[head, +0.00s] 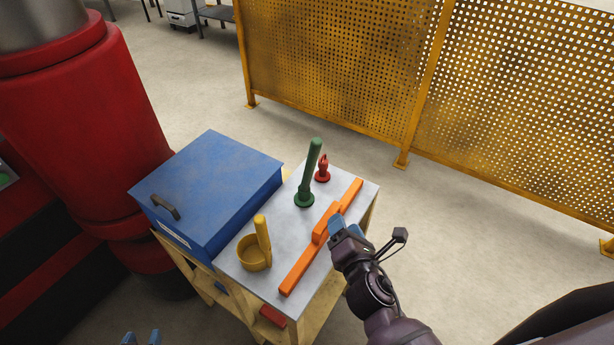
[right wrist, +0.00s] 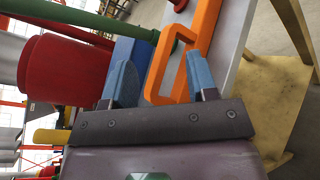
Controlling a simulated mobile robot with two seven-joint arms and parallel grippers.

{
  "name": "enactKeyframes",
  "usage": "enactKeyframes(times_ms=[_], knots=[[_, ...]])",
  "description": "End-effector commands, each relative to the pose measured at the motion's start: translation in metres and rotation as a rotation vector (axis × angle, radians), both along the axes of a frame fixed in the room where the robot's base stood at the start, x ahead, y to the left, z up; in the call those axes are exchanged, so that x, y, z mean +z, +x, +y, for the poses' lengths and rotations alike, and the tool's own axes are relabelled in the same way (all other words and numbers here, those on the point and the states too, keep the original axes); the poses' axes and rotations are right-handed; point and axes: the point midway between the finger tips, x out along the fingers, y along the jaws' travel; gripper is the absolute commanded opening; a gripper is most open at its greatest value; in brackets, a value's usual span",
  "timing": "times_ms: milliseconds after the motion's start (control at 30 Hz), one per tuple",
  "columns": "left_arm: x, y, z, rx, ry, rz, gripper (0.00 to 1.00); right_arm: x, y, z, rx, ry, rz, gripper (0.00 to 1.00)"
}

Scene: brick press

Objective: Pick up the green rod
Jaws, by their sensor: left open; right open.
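The green rod (head: 311,168) stands upright, leaning slightly in the picture, on a round green base on the grey tabletop (head: 283,223). It also shows in the right wrist view (right wrist: 95,20), running across the upper left, outside the jaws. My right gripper (head: 343,226), with blue fingertips, is open over the right side of the table, beside the orange bar and apart from the rod. In the right wrist view, the open right jaws (right wrist: 159,63) have the orange handle in line between or beyond them; contact cannot be told. My left gripper (head: 141,338) is open at the bottom edge, away from the table.
The orange bar with its raised handle (head: 298,271) lies between my right gripper and the rod. A blue lidded box (head: 215,180) fills the left side.

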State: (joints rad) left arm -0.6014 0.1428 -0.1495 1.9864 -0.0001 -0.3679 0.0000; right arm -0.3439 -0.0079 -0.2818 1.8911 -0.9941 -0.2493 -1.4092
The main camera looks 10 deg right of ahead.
Motion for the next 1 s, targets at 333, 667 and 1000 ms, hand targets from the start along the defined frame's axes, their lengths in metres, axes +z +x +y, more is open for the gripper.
enactKeyframes(times_ms=[333, 667, 1000], knots=[[-0.005, 0.0, -0.001, 0.0, -0.001, -0.001, 0.43, 0.031, 0.03, 0.043, 0.106, -0.667, -0.12, 0.53], [-0.002, 0.001, -0.001, 0.0, -0.001, -0.002, 0.43, 0.039, 0.055, 0.051, 0.117, -0.787, -0.143, 0.53], [0.0, 0.001, -0.001, -0.001, -0.002, -0.004, 0.43, 0.037, 0.088, 0.051, 0.116, -0.783, -0.14, 0.53]])
